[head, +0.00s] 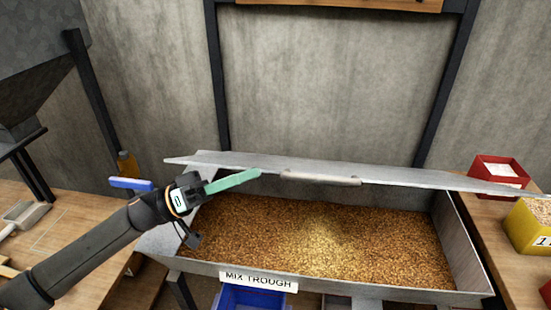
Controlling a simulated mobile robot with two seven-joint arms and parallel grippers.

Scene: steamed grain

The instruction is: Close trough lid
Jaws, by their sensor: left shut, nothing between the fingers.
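The trough (300,276) is a grey metal box labelled "MIX TROUGH", with brown grain (320,232) spread over its floor. Its lid (410,179) is a grey metal sheet, raised and tilted above the back part of the trough, so the front is uncovered. A pale bar handle (320,179) runs along the lid's front edge. My left gripper (257,173) has green fingers that are shut and empty. Its tips are at the lid's front edge, just left of the handle; I cannot tell whether they touch it. My right gripper is not in view.
A wooden table at the right holds a red bin (497,172) and a yellow bin (532,224). A blue bin (250,297) stands below the trough. A wooden worktop (60,232) with a scoop (22,216) is at the left, under a grey hopper (35,60).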

